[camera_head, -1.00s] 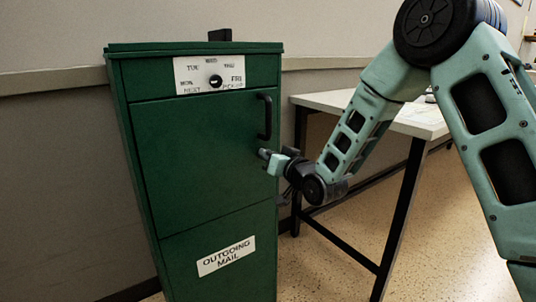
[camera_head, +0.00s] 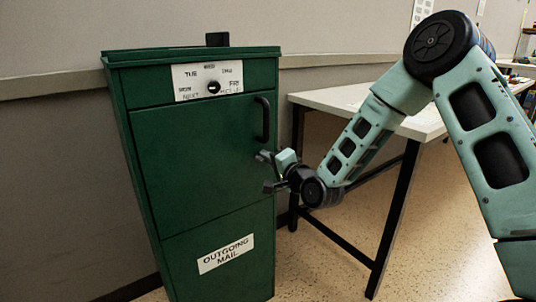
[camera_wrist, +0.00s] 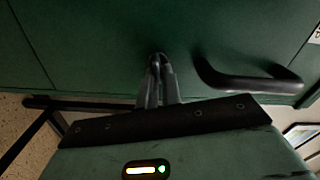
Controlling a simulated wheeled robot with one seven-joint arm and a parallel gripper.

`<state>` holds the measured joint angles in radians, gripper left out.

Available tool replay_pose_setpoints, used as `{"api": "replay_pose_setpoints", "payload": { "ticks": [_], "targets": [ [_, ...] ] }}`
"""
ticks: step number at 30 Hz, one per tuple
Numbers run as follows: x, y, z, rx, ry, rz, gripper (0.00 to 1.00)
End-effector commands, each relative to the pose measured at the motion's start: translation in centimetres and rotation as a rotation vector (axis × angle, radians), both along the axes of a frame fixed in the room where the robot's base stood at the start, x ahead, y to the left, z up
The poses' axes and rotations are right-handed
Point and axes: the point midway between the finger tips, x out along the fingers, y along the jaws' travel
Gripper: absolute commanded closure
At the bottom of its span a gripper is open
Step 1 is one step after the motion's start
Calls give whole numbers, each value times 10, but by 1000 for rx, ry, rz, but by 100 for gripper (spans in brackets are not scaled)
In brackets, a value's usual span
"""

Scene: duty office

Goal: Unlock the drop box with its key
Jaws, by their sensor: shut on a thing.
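The green drop box (camera_head: 190,160) stands upright at left in the head view, its door shut. A black handle (camera_head: 262,119) is on the door's right side; in the wrist view the handle (camera_wrist: 248,80) is right of the fingers. My gripper (camera_wrist: 156,64) is shut, its two grey fingertips together against or very close to the door's face. The key between them is hidden by the fingers, and so is the lock spot. In the head view my gripper (camera_head: 267,172) is at the door's right edge, below the handle.
A white dial label (camera_head: 208,81) is at the box's top, and an "OUTGOING MAIL" label (camera_head: 226,255) is low on its front. A white-topped table (camera_head: 335,100) with black legs stands close on the right. Speckled floor is open in front of it.

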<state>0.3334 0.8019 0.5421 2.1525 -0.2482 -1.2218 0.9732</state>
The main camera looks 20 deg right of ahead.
Motion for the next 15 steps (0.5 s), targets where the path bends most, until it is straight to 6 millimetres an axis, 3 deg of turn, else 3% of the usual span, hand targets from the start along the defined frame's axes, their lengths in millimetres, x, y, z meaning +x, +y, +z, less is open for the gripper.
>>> {"api": "replay_pose_setpoints", "payload": {
  "ticks": [15],
  "targets": [
    [0,-2,-3,264,86,-2,100]
  ]
}}
